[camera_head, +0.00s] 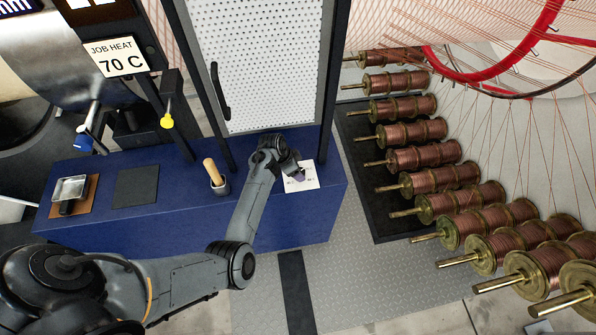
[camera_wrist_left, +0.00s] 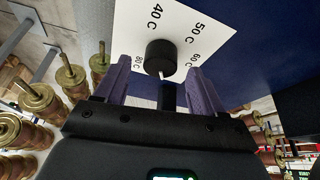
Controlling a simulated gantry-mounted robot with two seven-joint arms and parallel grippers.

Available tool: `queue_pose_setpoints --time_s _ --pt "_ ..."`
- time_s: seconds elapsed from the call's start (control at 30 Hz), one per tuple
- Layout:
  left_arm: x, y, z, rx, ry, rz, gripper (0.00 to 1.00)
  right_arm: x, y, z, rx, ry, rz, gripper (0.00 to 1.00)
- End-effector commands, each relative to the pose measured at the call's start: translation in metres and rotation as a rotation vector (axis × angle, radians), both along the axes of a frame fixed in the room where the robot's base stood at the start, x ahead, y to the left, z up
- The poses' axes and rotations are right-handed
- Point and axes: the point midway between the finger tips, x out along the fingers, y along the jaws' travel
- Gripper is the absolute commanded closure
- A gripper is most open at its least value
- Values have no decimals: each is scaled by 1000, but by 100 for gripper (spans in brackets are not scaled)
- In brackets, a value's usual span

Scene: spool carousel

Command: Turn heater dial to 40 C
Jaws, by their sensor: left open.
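The heater dial is a round black knob (camera_wrist_left: 160,55) in the left wrist view, on a white card (camera_wrist_left: 190,14) printed with temperatures. I can read 40 C, 50 C, 60 C and 80 C around it. A pale mark on the knob points down toward my gripper, between the 60 C and 80 C labels; any label there is hidden. My left gripper (camera_wrist_left: 160,72) is open, with one purple finger on each side of the knob, and no clear contact shows. In the head view the left gripper (camera_head: 297,171) is over the card (camera_head: 301,183) and hides the knob.
The card lies at the right end of a blue bench (camera_head: 290,232). A wooden-handled tool in a cup (camera_head: 218,184) stands left of my forearm. A sign reading JOB HEAT 70 C (camera_head: 120,58) is at upper left. Several copper spools (camera_head: 425,155) stand right of the bench.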

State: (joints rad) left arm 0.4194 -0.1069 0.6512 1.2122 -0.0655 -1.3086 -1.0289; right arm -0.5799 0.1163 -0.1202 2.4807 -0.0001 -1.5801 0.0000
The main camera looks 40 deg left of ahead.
Motion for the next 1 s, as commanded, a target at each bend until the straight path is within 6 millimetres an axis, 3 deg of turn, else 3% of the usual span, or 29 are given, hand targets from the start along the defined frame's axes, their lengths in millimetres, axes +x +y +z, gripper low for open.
queue_pose_setpoints --time_s 0.2,0.57,0.93,1.0 --pt "6 -3 -18 0 1 0 31 0 0 -3 1 0 -1 43" --pt "8 -3 -21 2 0 1 31 0 0 -3 -1 0 1 43" --pt "8 -4 -22 1 0 0 84 0 -2 -4 -8 1 5 43" --pt "8 -4 -21 1 0 0 87 0 -2 -4 -8 1 5 43"
